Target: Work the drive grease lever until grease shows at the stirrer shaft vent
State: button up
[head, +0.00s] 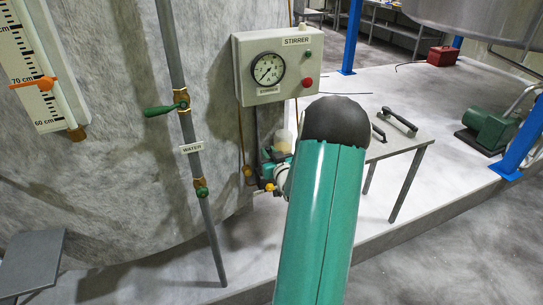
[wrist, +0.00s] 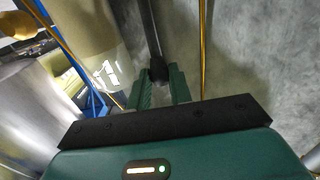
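A dark rod with a black knob (wrist: 158,70), apparently the grease lever, runs down from the top of the wrist view. My gripper (wrist: 162,88) has its two green fingers apart, one on each side of the knob's lower part. I cannot tell whether they touch it. In the head view a small teal unit with a pale pot (head: 284,140), perhaps the grease pump, sits below the stirrer box (head: 277,65). My green arm covers my gripper and the lever there. I cannot make out the shaft vent or any grease.
The water pipe (head: 187,125) with green-handled valves stands left of the stirrer box. A grey table (head: 400,140) with black handles is right of my arm. A green motor (head: 488,130) and blue post stand farther right. The front floor at right is clear.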

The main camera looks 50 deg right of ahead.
jog(key=shift+s+a+f, duration=0.35)
jog(key=shift+s+a, duration=0.05)
jog(key=shift+s, duration=0.3)
jog(key=shift+s+a+f, duration=0.4)
jog(key=shift+s, duration=0.25)
jog(key=shift+s+a+f, duration=0.35)
jog(key=shift+s+a, duration=0.05)
jog(key=shift+s, duration=0.3)
jog(key=s+f, duration=0.1)
jog(key=s+a+f, duration=0.1)
jog(key=s+f, duration=0.1)
jog(key=shift+a+f, duration=0.3)
jog(key=shift+a, duration=0.1)
jog(key=shift+w+d+r, duration=0.35)
jog(key=shift+w+r, duration=0.2)
jog(key=shift+r, duration=0.1)
jog(key=shift+w+d+r, duration=0.3)
jog(key=shift+w+r, duration=0.25)
jog(key=shift+r, duration=0.1)
jog(key=shift+w+d+r, duration=0.35)
jog(key=shift+w+r, duration=0.2)
jog(key=shift+r, duration=0.1)
